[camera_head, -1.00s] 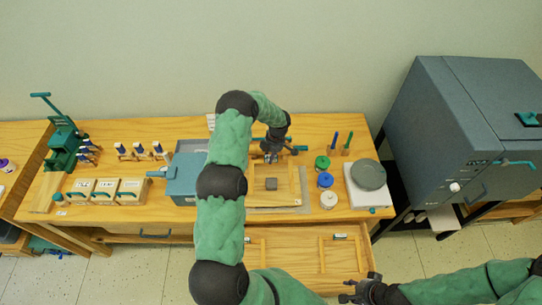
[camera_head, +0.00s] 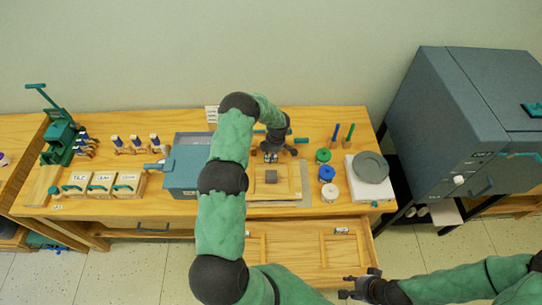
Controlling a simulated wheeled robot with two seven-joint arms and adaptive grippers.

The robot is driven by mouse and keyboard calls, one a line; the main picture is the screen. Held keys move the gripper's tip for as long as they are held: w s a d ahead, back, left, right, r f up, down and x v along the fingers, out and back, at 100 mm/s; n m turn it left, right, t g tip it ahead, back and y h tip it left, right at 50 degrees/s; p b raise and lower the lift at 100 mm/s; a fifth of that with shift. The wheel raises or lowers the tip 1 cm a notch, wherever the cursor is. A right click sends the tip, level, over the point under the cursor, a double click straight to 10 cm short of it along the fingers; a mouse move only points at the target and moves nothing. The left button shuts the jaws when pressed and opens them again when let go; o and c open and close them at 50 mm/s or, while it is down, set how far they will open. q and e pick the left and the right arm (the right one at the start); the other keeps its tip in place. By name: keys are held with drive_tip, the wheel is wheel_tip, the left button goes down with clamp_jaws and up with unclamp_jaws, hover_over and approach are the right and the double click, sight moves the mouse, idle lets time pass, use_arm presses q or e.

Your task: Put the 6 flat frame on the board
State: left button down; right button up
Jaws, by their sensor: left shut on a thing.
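A flat light-wood frame (camera_head: 293,182) is over the board (camera_head: 304,198) at the middle of the worktop. A small grey block (camera_head: 271,177) shows inside its opening. My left arm hides the frame's left part. I cannot tell whether the frame lies fully flat on the board. My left gripper (camera_head: 271,156) is at the frame's far edge, pointing down and shut on it. My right gripper (camera_head: 348,287) is empty and appears open, low in front of the drawer's right side.
An open drawer (camera_head: 370,245) below the worktop holds more wooden frame pieces. Right of the board stand green, blue and white jars (camera_head: 327,174) and a scale (camera_head: 376,196). A blue-grey box (camera_head: 184,172) stands left. A kiln (camera_head: 465,130) stands far right.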

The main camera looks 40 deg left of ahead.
use_arm(q)
drive_tip(key=c, duration=0.9)
unclamp_jaws()
drive_tip(key=shift+c, duration=0.2)
drive_tip(key=shift+r, duration=0.1)
drive_tip(key=shift+r+p, duration=3.25)
drive_tip(key=shift+r, duration=0.7)
drive_tip(key=shift+f, duration=0.1)
